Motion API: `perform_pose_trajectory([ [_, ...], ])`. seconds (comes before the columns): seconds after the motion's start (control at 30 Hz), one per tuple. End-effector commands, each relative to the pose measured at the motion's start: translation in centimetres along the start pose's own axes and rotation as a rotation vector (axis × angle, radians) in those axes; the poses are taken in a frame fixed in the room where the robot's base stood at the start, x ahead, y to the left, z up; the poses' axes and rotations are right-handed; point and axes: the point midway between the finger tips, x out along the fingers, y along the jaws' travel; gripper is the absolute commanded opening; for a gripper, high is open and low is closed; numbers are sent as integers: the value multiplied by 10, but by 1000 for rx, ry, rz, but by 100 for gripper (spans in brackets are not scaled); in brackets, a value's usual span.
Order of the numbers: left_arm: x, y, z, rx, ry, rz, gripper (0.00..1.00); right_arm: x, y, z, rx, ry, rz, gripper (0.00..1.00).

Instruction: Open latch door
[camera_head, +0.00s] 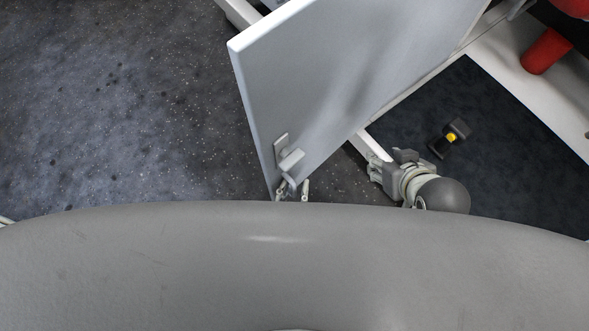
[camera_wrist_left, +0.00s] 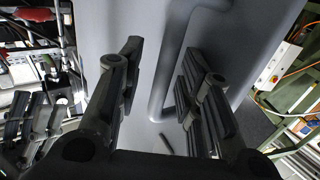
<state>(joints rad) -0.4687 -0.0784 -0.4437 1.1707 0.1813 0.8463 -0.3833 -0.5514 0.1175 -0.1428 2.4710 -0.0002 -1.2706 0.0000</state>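The latch door (camera_head: 345,75) is a pale grey panel standing at an angle across the middle of the head view, with a grey handle (camera_head: 290,160) near its lower left edge. My left gripper (camera_head: 292,190) is just below the handle, partly hidden by my body. In the left wrist view, its two dark fingers are spread wide, facing the door's grey face. A bent grey bar handle (camera_wrist_left: 171,60) shows between and beyond them; I cannot tell whether either finger touches it.
A dark floor panel (camera_head: 400,125) with a small black and yellow object (camera_head: 450,138) lies right of the door. A red cylinder (camera_head: 546,51) is at the upper right on a white surface. The speckled floor (camera_head: 120,110) left of the door is clear.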

Motion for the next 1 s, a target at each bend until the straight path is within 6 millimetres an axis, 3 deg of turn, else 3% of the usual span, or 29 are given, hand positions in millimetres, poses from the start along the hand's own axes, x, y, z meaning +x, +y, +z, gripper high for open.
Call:
perform_pose_trajectory([
  [0.27,-8,0,1,0,-2,-1,34,0,0,1,0,-2,1,41],
  [0.7,-93,0,1,-1,-3,1,34,0,0,0,0,-1,0,41],
  [1.0,-120,0,0,0,1,0,34,0,0,0,0,-1,0,41],
])
